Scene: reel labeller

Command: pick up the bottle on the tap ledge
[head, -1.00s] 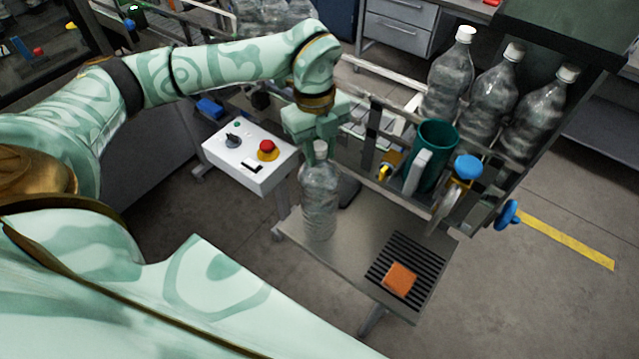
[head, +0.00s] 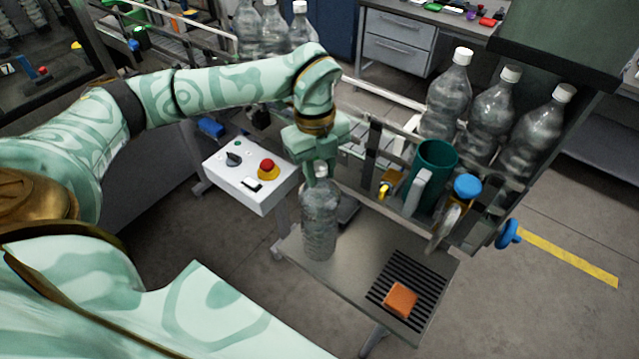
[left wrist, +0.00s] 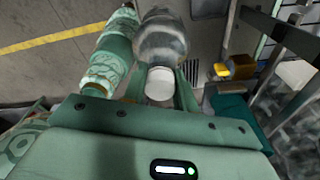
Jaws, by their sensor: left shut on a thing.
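A clear, grey-looking bottle with a white cap (head: 320,215) is upright over the left part of the grey ledge (head: 350,280). My left gripper (head: 321,172) comes down from above and is shut on the bottle at its neck, just under the cap. I cannot tell whether the bottle's base touches the ledge. In the left wrist view the white cap (left wrist: 160,84) sits between the two fingers, with the bottle's body (left wrist: 160,40) beyond it. My right gripper is not in view.
An orange sponge (head: 400,299) lies on the black drain grate (head: 420,275). A teal mug (head: 433,170), a blue-knobbed tap (head: 467,188) and several bottles (head: 490,110) stand right of my gripper. A white control box with a red button (head: 245,175) is to the left.

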